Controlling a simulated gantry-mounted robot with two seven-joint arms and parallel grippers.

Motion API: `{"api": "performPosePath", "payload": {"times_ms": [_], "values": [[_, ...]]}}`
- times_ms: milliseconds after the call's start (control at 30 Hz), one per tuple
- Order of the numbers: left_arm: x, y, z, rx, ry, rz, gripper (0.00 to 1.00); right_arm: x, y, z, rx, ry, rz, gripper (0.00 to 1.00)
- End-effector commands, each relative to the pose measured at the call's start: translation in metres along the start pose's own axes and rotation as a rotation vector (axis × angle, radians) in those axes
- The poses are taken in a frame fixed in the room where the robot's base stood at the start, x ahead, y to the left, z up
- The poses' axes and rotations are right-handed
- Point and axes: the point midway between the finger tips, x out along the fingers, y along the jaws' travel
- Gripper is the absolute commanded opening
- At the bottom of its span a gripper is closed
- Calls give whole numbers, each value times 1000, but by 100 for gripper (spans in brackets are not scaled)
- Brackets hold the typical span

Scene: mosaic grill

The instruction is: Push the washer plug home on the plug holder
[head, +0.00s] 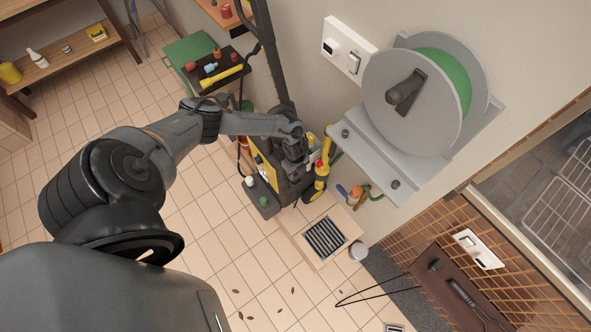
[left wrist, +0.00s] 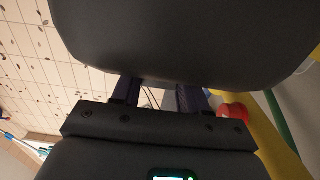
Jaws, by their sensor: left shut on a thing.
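My left gripper (head: 303,158) is at the yellow-and-black pressure washer (head: 263,197) by the wall, beside an upright yellow part with a red piece (head: 321,167). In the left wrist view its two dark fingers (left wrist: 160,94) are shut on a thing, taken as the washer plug. A large dark grey body fills the top of that view and hides most of what is held. Thin lines show between the fingers. I cannot make out the plug holder, or how far the plug sits in it. My right gripper is not in view.
A grey hose reel (head: 415,95) on a wall bracket (head: 385,160) juts out just right of my gripper. A white wall panel (head: 349,45) is above it. A floor grate (head: 325,238) lies below. A dark tray of bottles (head: 215,70) stands behind. The tiled floor at left is mostly clear.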

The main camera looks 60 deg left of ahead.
Motion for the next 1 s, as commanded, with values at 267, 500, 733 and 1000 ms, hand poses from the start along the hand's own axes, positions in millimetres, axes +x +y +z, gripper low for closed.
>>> {"api": "performPosePath", "payload": {"times_ms": [267,500,733,1000], "values": [[5,0,0,0,0,0,0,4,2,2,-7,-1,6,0],[4,0,0,0,0,0,0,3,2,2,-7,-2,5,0],[0,0,0,0,0,0,0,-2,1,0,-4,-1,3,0],[0,0,0,0,0,0,0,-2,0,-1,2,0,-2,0]]}}
